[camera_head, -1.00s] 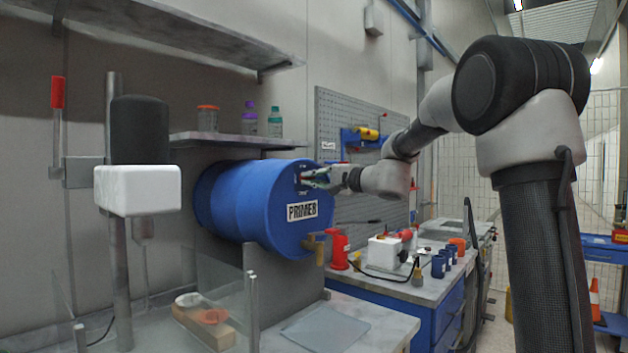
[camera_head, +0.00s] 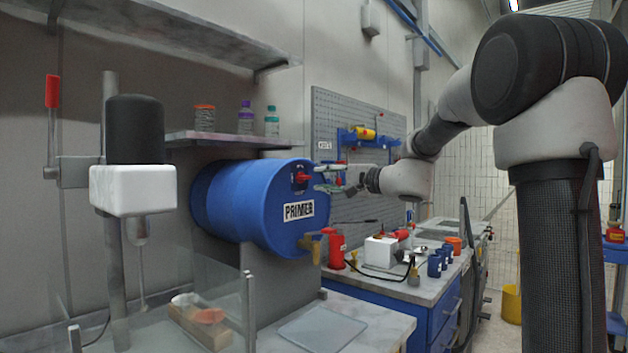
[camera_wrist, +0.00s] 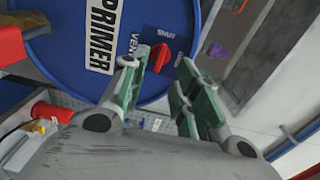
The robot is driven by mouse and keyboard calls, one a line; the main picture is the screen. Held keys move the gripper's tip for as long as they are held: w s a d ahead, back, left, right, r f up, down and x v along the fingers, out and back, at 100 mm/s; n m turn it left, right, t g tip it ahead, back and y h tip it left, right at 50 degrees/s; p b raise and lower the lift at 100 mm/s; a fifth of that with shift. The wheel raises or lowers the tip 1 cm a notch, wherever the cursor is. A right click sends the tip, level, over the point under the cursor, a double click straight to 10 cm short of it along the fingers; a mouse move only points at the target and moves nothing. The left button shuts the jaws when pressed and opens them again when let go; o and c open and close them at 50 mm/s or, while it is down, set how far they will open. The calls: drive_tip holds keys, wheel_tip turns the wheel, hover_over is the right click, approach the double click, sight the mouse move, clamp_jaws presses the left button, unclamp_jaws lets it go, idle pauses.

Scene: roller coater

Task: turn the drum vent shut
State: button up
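The blue primer drum (camera_head: 262,208) lies on its side, its end facing right. Its vent is a red knob (camera_head: 301,177) high on that end, also visible in the wrist view (camera_wrist: 160,57) on a dark plate with a SHUT mark (camera_wrist: 166,33) beside it. I cannot tell for sure which mark the knob points to. My gripper (camera_head: 321,178) is just right of the drum end, apart from the knob. In the wrist view its green-padded fingers (camera_wrist: 158,76) are spread and empty, with the knob beyond and between the tips.
A brass tap (camera_head: 312,245) sticks out low on the drum end. A red can (camera_head: 337,250) and several blue cups (camera_head: 436,264) stand on the bench. A shelf (camera_head: 225,139) with bottles is above the drum.

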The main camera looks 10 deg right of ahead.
drive_tip(key=v, duration=0.6)
idle(0.3)
drive_tip(key=s+d+f+g+h, duration=0.15)
drive_tip(key=s+f+g, duration=0.35)
drive_tip(key=f, duration=0.6)
drive_tip(key=s+d+f+n+g+h, duration=0.1)
drive_tip(key=s+f+n+g+h, duration=0.15)
drive_tip(key=s+f, duration=0.45)
drive_tip(key=s+d+f+n+g+h, duration=0.2)
drive_tip(key=s+f+g, duration=0.15)
drive_tip(key=s, duration=0.75)
drive_tip(key=s+d+n+h, duration=0.3)
drive_tip(key=s+n, duration=0.3)
drive_tip(key=s, duration=0.5)
drive_tip(key=shift+d+f+t+h, duration=0.25)
drive_tip(key=shift+t+h, duration=0.15)
drive_tip(key=shift+h, duration=0.4)
